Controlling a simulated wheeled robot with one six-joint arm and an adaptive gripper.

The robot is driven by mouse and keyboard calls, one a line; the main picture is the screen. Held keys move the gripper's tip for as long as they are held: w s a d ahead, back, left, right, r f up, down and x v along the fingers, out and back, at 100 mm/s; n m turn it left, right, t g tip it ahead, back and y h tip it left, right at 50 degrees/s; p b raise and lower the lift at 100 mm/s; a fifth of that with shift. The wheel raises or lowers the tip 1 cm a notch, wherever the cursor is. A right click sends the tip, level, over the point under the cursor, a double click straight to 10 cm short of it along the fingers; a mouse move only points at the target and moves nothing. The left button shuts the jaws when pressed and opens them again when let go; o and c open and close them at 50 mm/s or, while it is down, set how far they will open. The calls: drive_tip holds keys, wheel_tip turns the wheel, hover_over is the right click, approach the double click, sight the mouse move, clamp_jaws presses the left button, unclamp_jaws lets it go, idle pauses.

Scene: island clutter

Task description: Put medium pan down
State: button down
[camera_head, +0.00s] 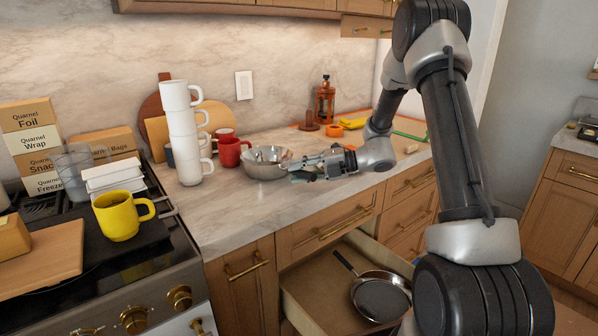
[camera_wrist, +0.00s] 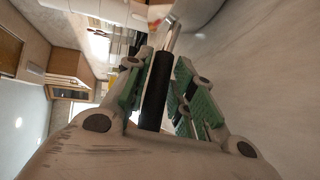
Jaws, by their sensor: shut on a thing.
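A silver metal pan (camera_head: 265,161) is at the counter, beside the stack of white mugs. It looks roughly level; I cannot tell whether its base touches the counter. My gripper (camera_head: 299,169) is just to its right, low over the counter. In the wrist view my gripper (camera_wrist: 162,75) is shut on the pan's black handle (camera_wrist: 157,92), which lies between the green finger pads. The handle's silver end leads toward the pan's blurred metal side (camera_wrist: 199,16). In the head view the fingers hide most of the handle.
Tall stacked white mugs (camera_head: 184,135) and a red mug (camera_head: 231,153) stand close to the pan. Clear counter (camera_head: 235,212) lies in front. An open drawer (camera_head: 312,291) below holds another pan (camera_head: 381,298). A yellow mug (camera_head: 121,216) is on the stove.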

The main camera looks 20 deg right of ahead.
drive_tip(key=c, duration=1.2)
unclamp_jaws()
